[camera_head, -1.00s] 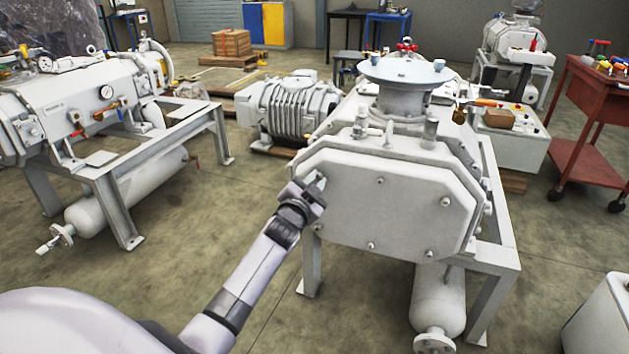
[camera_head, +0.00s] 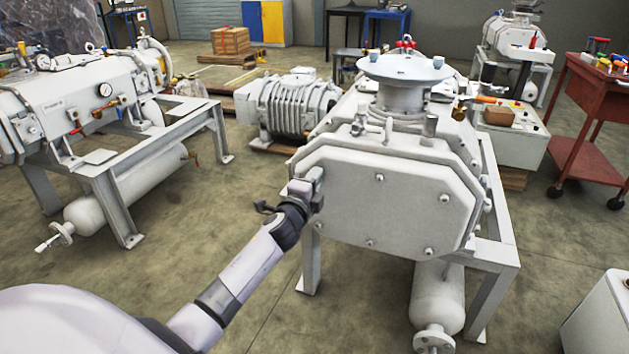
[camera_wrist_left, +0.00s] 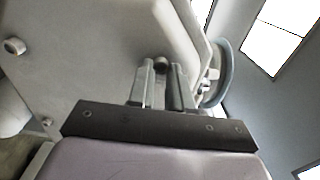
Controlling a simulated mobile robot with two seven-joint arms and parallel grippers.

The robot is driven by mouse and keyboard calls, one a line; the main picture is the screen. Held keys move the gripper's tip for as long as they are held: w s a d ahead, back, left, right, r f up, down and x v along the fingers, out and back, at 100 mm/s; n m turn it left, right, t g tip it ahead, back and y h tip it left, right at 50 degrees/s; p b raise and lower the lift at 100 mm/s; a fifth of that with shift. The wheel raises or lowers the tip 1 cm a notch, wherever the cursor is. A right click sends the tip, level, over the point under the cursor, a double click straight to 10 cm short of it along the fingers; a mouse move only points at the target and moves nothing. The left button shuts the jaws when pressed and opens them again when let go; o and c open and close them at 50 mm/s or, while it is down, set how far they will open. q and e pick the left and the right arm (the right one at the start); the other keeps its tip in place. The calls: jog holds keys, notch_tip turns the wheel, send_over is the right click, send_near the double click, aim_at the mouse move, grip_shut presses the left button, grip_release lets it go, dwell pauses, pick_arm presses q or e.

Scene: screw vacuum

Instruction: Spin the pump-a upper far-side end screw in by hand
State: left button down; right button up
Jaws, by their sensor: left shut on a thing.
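The pump (camera_head: 400,195) in front of me has a pale, eight-sided end cover facing me. My left gripper (camera_head: 317,178) is at the cover's upper left part. In the left wrist view its two fingers (camera_wrist_left: 161,68) are closed around a small dark screw head (camera_wrist_left: 161,63) at the cover's face. In the head view the fingers and wrist hide that screw. How deep the screw sits cannot be told. Other screws show on the cover, one at the upper middle (camera_head: 380,178) and one at the right (camera_head: 445,199). My right gripper is in neither view.
The pump's grey stand (camera_head: 490,270) and a white cylinder (camera_head: 437,300) are below the cover. A second pump on a stand (camera_head: 75,110) is at the left. A red tool cart (camera_head: 590,115) stands at the right.

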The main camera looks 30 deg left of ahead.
pick_arm(q)
jog(key=shift+f+m, duration=0.2)
jog(key=shift+m, duration=1.1)
jog(key=c, duration=1.1)
grip_release()
jog(key=shift+s, duration=0.1)
jog(key=shift+o, duration=0.3)
jog(key=shift+r, duration=0.1)
jog(key=p+v, duration=0.1)
jog(key=v, duration=0.6)
jog(key=shift+s, duration=0.1)
